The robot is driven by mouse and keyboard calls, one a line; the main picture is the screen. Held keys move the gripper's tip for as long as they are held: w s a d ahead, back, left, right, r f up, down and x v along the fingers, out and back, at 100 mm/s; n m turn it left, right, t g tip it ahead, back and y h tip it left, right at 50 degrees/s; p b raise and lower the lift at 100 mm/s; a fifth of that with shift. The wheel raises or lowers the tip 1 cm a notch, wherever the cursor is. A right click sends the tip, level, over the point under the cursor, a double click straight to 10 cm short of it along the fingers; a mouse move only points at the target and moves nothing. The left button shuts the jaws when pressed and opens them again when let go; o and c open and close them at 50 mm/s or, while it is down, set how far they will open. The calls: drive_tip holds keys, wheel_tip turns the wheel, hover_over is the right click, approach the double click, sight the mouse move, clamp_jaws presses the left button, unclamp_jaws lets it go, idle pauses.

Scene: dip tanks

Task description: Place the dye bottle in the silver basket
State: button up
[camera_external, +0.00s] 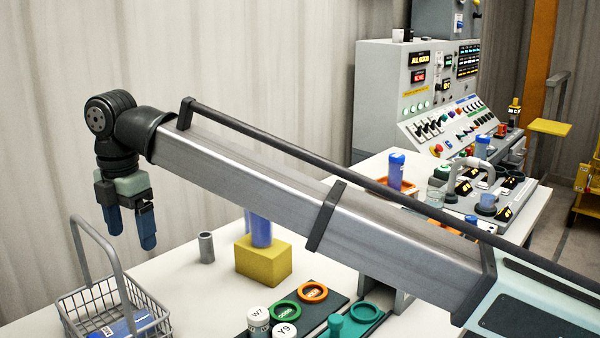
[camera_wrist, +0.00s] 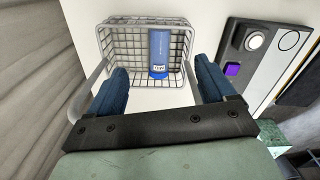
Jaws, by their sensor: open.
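The silver basket (camera_external: 75,302) is a wire basket with a raised handle at the front left of the table. In the wrist view the basket (camera_wrist: 112,40) lies beyond my fingers. A blue bottle (camera_external: 121,326) with a white label lies inside it, and this bottle also shows in the wrist view (camera_wrist: 159,50), against the basket's right half. My gripper (camera_external: 129,222) is open and empty, pointing down above and behind the basket. In the wrist view my blue fingers (camera_wrist: 160,92) are spread apart, with nothing between them.
A yellow block (camera_external: 262,262) with a blue cylinder (camera_external: 261,230) on it and a grey tube (camera_external: 206,247) stand mid-table. Dark trays with coloured rings and labelled lids are at the front. Another blue bottle (camera_external: 396,171) stands near the control panel (camera_external: 447,125).

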drive_tip(key=shift+r, duration=2.4)
